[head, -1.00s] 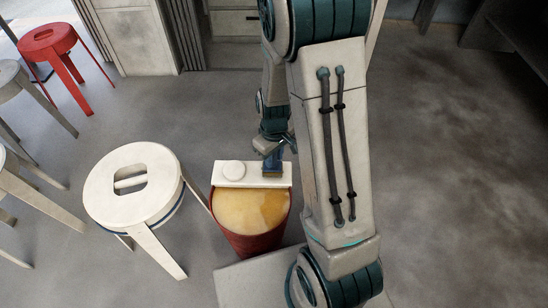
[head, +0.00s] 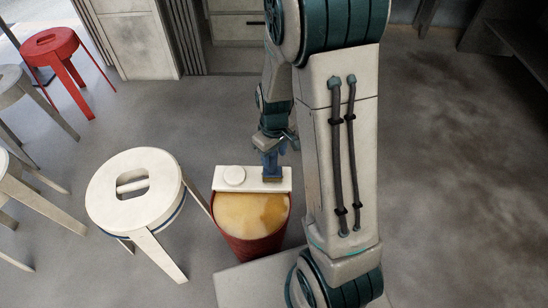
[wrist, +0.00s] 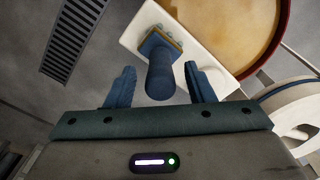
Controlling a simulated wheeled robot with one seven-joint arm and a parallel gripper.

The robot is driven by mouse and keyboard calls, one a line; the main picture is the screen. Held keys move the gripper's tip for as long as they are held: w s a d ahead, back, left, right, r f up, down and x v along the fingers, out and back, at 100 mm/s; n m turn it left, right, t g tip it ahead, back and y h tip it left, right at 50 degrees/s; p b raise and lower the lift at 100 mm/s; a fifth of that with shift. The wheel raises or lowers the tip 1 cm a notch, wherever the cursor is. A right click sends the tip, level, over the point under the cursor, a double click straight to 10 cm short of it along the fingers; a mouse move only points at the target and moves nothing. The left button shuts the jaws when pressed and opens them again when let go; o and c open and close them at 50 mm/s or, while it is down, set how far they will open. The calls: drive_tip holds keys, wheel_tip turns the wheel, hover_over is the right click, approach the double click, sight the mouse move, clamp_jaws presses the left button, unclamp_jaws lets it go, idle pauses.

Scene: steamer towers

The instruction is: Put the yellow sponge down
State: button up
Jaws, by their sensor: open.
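The yellow sponge (wrist: 159,44) is a thin square pad under a blue block with a round blue handle (wrist: 160,80). It stands on the white ledge (wrist: 130,32) at the far rim of a red bucket; in the head view the blue-handled sponge (head: 272,168) is at the ledge's right part. My gripper (wrist: 160,70) is open, with one blue finger on each side of the handle and a visible gap to both. In the head view my gripper (head: 274,147) is just above the sponge, its fingers partly hidden.
The red bucket (head: 246,246) holds amber liquid. The ledge's left part carries a round white disc (head: 234,175). A cream stool (head: 135,200) stands left of the bucket; a red stool (head: 50,47) and grey stools are farther left. The floor on the right (head: 455,180) is clear.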

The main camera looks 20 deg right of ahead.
wheel_tip(320, 180, up, 8)
drive_tip(key=shift+r+p, duration=0.25)
drive_tip(key=shift+p, duration=0.9)
drive_tip(key=s+r+m+t, duration=0.1)
drive_tip(key=s+r+m, duration=0.4)
drive_tip(key=s+r, duration=0.5)
drive_tip(key=s, duration=0.3)
drive_tip(key=shift+s+r, duration=0.15)
drive_tip(key=shift+s, duration=0.05)
drive_tip(key=shift+a, duration=0.1)
wheel_tip(320, 180, up, 28)
drive_tip(key=t+p, duration=0.1)
drive_tip(key=p, duration=2.3)
drive_tip(key=shift+f+m+t+p, duration=0.25)
drive_tip(key=shift+m+t+p, duration=0.05)
drive_tip(key=shift+t+p, duration=0.1)
